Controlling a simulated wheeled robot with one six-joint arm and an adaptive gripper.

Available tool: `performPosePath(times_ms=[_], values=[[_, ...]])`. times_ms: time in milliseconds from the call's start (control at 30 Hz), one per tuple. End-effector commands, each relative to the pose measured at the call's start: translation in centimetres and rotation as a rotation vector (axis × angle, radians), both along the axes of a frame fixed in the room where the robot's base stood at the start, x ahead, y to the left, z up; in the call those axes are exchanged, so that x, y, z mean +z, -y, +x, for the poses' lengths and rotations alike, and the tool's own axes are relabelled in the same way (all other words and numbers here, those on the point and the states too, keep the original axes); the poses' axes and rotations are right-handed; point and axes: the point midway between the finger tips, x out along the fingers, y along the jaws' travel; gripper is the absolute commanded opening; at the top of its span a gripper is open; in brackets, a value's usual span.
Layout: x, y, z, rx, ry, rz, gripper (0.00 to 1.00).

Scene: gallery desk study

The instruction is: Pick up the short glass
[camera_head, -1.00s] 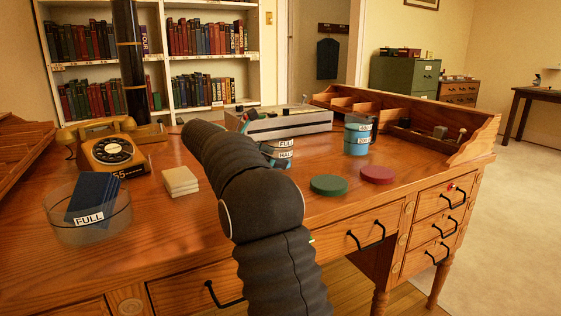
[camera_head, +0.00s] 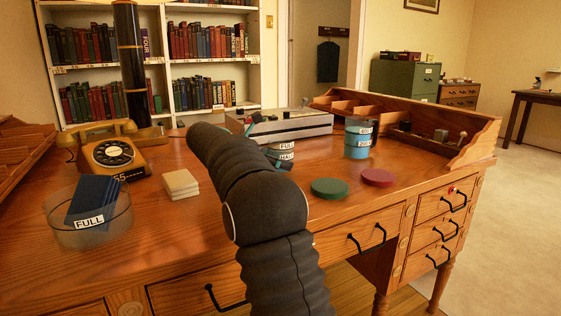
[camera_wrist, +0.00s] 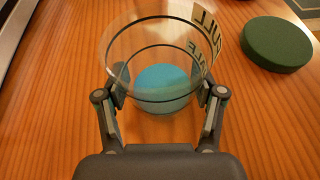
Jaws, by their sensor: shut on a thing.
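The short glass (camera_head: 287,150) is clear, with FULL and HALF labels and blue in its lower part. In the head view it stands upright at the middle of the desk, partly hidden behind my arm. In the wrist view the glass (camera_wrist: 160,40) is seen from above, with a blue disc of liquid in it. My gripper (camera_wrist: 163,92) has one finger on each side of the glass and is shut on it. I cannot tell whether the glass's base touches the desk.
A green disc (camera_head: 330,189) and a red disc (camera_head: 377,177) lie to the right. A taller blue-filled glass (camera_head: 358,150) stands behind them. A grey box (camera_head: 290,128) lies behind. A wide FULL bowl (camera_head: 118,222), pale blocks (camera_head: 180,185) and a telephone (camera_head: 110,155) are left.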

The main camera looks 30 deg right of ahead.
Motion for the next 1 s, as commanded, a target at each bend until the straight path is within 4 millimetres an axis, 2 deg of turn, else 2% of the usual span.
performPosePath(times_ms=[167,300,700,1000], values=[[1.9,0.0,0.0,0.000,0.004,0.000,0.25],[4.1,0.0,0.0,-0.001,0.005,0.000,0.25],[8.5,5.5,-5.4,-0.003,0.004,-0.001,0.25],[10.5,8.1,-7.8,-0.001,0.003,-0.001,0.25]])
